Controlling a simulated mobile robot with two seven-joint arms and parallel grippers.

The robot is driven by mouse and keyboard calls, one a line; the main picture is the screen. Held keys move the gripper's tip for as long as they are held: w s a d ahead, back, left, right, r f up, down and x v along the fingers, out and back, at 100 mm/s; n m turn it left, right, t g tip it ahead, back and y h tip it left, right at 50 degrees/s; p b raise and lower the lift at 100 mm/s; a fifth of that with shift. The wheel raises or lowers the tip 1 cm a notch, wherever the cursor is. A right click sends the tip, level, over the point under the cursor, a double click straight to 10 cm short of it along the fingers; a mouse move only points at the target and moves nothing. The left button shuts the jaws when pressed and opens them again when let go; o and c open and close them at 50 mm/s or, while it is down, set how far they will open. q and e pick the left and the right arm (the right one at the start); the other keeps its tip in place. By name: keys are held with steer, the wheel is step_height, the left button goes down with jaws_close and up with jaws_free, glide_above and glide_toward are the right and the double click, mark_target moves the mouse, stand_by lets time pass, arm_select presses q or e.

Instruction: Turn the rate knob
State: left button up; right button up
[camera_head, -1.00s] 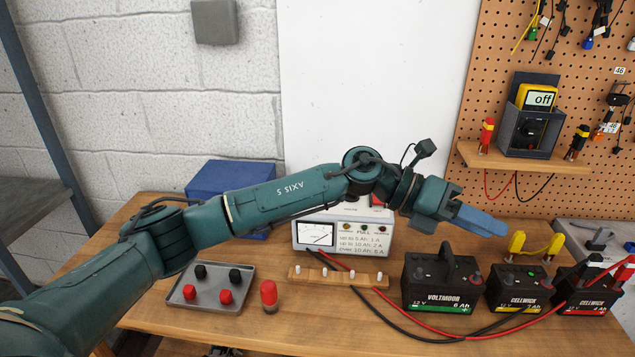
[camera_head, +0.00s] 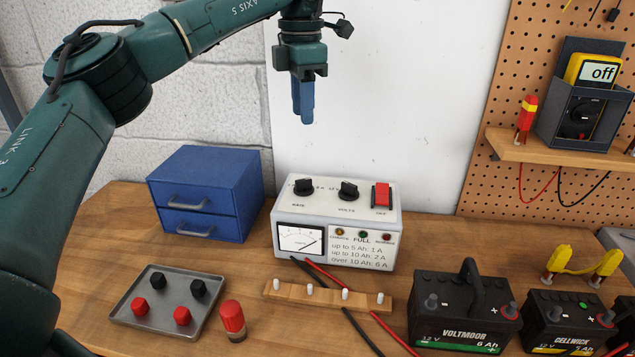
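The rate knob (camera_head: 304,187) is a black knob at the left of the top face of a white charger box (camera_head: 335,220), above the label "RATE". A second black knob (camera_head: 348,190), labelled "VOLTS", and a red switch (camera_head: 381,195) sit to its right. My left gripper (camera_head: 303,112) hangs fingers down above the rate knob, clear of it. Its blue fingers look close together; I cannot tell whether there is a gap. It holds nothing that I can see. My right gripper is not in view.
A blue drawer cabinet (camera_head: 207,193) stands left of the charger. A wooden peg strip (camera_head: 325,296) and red and black cables lie in front. A metal tray (camera_head: 135,317) with caps is front left. A black Voltmoor battery (camera_head: 462,315) stands front right.

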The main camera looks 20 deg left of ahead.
mark_target(306, 179)
arm_select(q)
steer(key=f, duration=1.4)
steer(key=shift+w+f, duration=0.2)
steer(key=shift+w, duration=0.05)
steer(key=shift+c, duration=0.3)
jaws_close()
